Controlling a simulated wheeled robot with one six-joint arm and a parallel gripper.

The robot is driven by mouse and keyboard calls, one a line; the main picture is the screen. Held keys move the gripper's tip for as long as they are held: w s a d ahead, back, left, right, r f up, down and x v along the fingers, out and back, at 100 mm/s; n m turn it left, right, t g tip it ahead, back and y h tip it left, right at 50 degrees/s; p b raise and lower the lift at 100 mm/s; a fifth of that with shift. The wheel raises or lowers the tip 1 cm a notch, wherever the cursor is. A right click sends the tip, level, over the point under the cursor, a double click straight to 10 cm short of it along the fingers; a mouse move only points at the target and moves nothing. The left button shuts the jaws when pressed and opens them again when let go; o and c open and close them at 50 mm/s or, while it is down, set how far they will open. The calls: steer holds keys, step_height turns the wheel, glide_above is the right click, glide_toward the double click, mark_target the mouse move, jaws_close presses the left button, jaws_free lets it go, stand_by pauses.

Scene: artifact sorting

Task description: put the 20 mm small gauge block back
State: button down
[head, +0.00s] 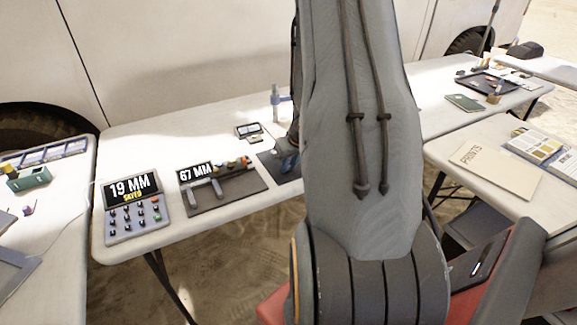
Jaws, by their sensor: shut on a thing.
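My gripper (289,161) shows only in part at the left edge of my arm, low over a dark mat (268,158) on the long white table. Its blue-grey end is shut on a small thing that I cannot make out. My arm hides much of this spot. I cannot pick out the 20 mm small gauge block for sure. A small open case (249,132) with light and dark parts lies on the table just left of and behind the gripper. Several small coloured pieces (231,163) sit at the back of a dark measuring board (228,191).
The measuring board has a display (196,173) reading "67 MM" and two grey jaws. A keypad (136,215) reading "19 MM SAVED" stands to its left. A blue-grey stand (276,103) rises behind the mat. The table's back left is clear. Side tables hold a green box (29,180) and folders (496,168).

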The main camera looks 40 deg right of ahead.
steer(key=shift+f, duration=0.2)
steer(key=c, duration=1.6)
jaws_free()
steer(key=shift+c, duration=0.2)
steer(key=p+v, duration=0.7)
steer(key=v, duration=0.5)
steer(key=shift+r+p, duration=0.25)
steer(key=shift+p, duration=0.1)
steer(key=s+a+r, duration=0.1)
steer(key=a+r, duration=0.2)
steer(key=a, duration=0.3)
steer(key=s+a+r+n+g+h, duration=0.1)
steer(key=a+r, duration=0.3)
steer(key=a, duration=0.3)
steer(key=s+a+r, duration=0.1)
steer(key=a+r, duration=0.2)
steer(key=a, duration=0.3)
steer(key=s+a+r+n+g+y, duration=0.1)
steer(key=s+a+r+y, duration=0.1)
steer(key=s+a, duration=0.5)
steer(key=a, duration=0.5)
steer(key=shift+a+n+g, duration=0.25)
steer(key=shift+n+g, duration=0.05)
steer(key=shift+f, duration=0.15)
